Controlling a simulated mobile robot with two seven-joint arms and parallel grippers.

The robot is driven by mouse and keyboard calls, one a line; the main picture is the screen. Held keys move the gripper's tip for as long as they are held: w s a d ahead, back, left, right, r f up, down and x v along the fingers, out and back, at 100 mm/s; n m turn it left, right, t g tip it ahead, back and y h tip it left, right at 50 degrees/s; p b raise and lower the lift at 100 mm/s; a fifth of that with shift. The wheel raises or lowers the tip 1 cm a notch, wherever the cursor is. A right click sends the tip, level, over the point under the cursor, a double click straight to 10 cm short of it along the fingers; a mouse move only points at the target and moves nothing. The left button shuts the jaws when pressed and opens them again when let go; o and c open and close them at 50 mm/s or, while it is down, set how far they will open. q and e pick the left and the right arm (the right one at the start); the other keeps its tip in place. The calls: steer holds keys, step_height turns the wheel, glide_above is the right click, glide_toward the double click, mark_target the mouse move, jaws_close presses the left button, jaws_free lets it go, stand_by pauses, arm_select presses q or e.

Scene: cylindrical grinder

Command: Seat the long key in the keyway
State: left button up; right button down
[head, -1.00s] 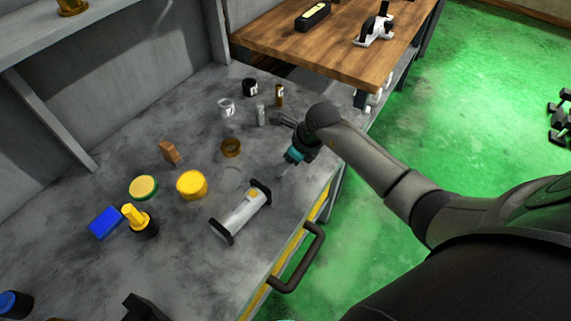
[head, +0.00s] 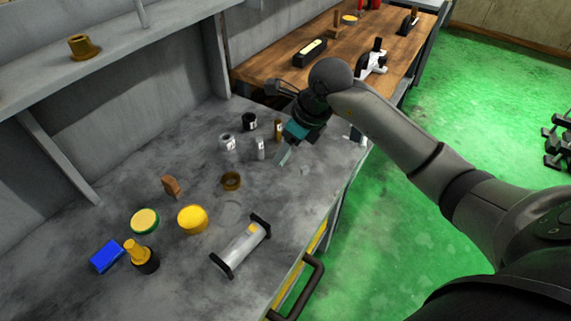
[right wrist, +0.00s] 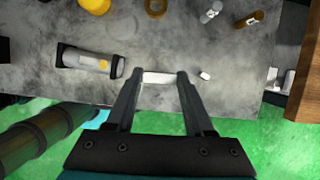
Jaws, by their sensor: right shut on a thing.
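My right gripper (head: 283,157) is above the grey bench, beyond the shaft and to its right. In the right wrist view its fingers (right wrist: 158,79) are closed on a pale, short-looking bar (right wrist: 157,77), which I take for the long key. A silver cylindrical shaft (head: 238,249) lies in a cradle with black ends, with a yellow patch (head: 252,229) on top. The shaft also shows at left in the right wrist view (right wrist: 90,64), apart from the gripper. I cannot make out the keyway. My left gripper is not in view.
A small white piece (right wrist: 204,74) lies on the bench near the right finger. A brown ring (head: 231,181), yellow round tin (head: 192,219), grey cylinder (head: 260,149) and brown bottle (head: 278,129) stand nearby. A wooden table (head: 270,71) adjoins behind. Bench around the shaft is mostly clear.

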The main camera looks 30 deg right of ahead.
step_height(320, 180, up, 2)
steer(key=shift+r, duration=0.1)
steer(key=shift+a, duration=0.15)
steer(key=s+a+n+g+b, duration=0.1)
steer(key=s+a+n+g, duration=0.15)
steer(key=n, duration=0.35)
steer(key=s+a+r+n+g+y+b, duration=0.1)
steer(key=s+a+n+g, duration=0.1)
steer(key=a+n, duration=0.35)
steer(key=s+a+n+g+b, duration=0.1)
steer(key=s+a+n+g, duration=0.1)
steer(key=n, duration=0.6)
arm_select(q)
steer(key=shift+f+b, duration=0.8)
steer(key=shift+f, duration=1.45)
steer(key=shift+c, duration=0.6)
arm_select(e)
steer(key=s+d+n+h, duration=0.1)
steer(key=n, duration=0.2)
steer(key=s+d+r+n+g+h, duration=0.1)
steer(key=s+n, duration=0.1)
steer(key=n, duration=0.1)
steer(key=s+d+n+h, duration=0.1)
steer(key=n, duration=0.3)
steer(key=shift+s+d+r+g, duration=0.1)
steer(key=shift+s+r+g, duration=0.05)
steer(key=shift+s+g, duration=0.2)
